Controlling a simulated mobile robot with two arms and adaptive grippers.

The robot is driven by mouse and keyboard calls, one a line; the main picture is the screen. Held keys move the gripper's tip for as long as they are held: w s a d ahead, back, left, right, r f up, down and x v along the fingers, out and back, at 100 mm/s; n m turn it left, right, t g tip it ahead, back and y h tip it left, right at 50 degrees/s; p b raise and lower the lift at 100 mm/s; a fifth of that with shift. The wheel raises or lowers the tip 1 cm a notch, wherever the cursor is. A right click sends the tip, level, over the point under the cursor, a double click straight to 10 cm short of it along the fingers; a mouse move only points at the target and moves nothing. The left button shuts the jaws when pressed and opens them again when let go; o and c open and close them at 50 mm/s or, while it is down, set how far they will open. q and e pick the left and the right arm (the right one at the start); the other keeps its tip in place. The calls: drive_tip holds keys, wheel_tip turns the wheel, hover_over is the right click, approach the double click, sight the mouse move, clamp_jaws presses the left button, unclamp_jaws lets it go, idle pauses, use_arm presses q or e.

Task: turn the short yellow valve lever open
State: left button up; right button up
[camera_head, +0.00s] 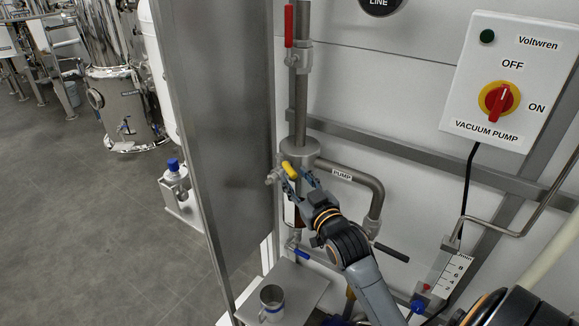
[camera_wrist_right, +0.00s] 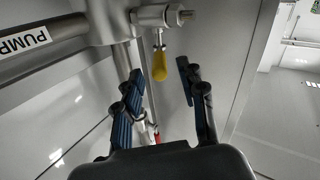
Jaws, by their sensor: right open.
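The short yellow valve lever (camera_head: 289,170) is on a small valve at the side of the vertical pipe fitting, left of the PUMP label. In the right wrist view the yellow lever (camera_wrist_right: 160,66) hangs from the metal valve body (camera_wrist_right: 160,16). My right gripper (camera_head: 297,178) is open, with its fingers close around the lever in the head view. My left gripper is not in view.
A red lever (camera_head: 289,26) is higher on the pipe. A blue lever (camera_head: 297,249) is below, above a shelf with a metal cup (camera_head: 271,302). A grey panel (camera_head: 215,130) stands close on the left. The vacuum pump switch box (camera_head: 509,80) is at right.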

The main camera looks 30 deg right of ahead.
sight(286, 165)
drive_tip(key=shift+w+d+p, duration=0.2)
drive_tip(key=shift+w, duration=0.85)
drive_tip(key=shift+w+d+p, duration=0.15)
drive_tip(key=shift+w+d, duration=0.05)
drive_tip(key=shift+w, duration=0.85)
drive_tip(key=shift+c, duration=0.2)
clamp_jaws()
